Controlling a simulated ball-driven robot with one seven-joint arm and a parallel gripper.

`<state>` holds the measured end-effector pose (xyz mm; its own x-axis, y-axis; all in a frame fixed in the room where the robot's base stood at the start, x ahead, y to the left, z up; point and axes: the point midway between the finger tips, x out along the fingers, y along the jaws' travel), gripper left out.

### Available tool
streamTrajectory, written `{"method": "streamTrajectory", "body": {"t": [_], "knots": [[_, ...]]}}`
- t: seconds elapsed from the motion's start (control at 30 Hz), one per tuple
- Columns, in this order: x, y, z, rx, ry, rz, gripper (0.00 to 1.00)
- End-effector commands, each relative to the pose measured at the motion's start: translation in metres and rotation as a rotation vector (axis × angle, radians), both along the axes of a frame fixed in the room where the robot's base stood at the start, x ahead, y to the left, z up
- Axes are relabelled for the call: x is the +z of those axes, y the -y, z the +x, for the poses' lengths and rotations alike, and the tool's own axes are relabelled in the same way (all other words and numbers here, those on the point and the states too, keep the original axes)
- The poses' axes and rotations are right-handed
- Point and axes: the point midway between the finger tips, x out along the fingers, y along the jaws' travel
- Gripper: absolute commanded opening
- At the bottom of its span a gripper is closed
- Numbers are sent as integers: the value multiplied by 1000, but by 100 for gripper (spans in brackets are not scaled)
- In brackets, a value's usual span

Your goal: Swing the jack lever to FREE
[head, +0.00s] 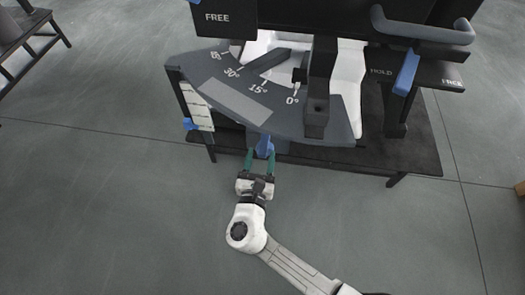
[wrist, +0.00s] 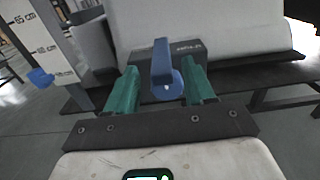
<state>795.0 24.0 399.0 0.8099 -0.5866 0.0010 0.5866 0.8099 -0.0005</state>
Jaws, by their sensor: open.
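My gripper (head: 260,158) is open at the front edge of the grey angle dial. A blue handle (head: 264,147) at that edge stands between its teal fingers; it also shows in the wrist view (wrist: 162,65), closer to the right finger, with a gap on the left. A dark box with unreadable lettering is behind it. Another blue-gripped lever (head: 407,72) hangs on the right, between a HOLD label (head: 381,71) and a label I read as FREE (head: 452,83). A second FREE plate (head: 217,17) is at the upper left. I cannot tell for certain which blue part is the jack lever.
The dial (head: 215,78) carries degree marks, and a dark post (head: 318,100) crosses it. A height scale (head: 197,108) with a blue pointer (head: 189,124) stands left; it shows in the wrist view (wrist: 45,40). A dark grey handle (head: 425,30) juts out at upper right. The front floor is clear.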

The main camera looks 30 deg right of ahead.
Motion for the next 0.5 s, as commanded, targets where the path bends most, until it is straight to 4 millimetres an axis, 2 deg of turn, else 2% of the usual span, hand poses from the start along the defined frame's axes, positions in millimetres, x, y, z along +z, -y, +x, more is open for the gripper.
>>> {"method": "streamTrajectory", "body": {"t": [0.2,0.5], "knots": [[-1,16,21,-3,1,1,53],[0,20,26,0,-1,1,53]]}}
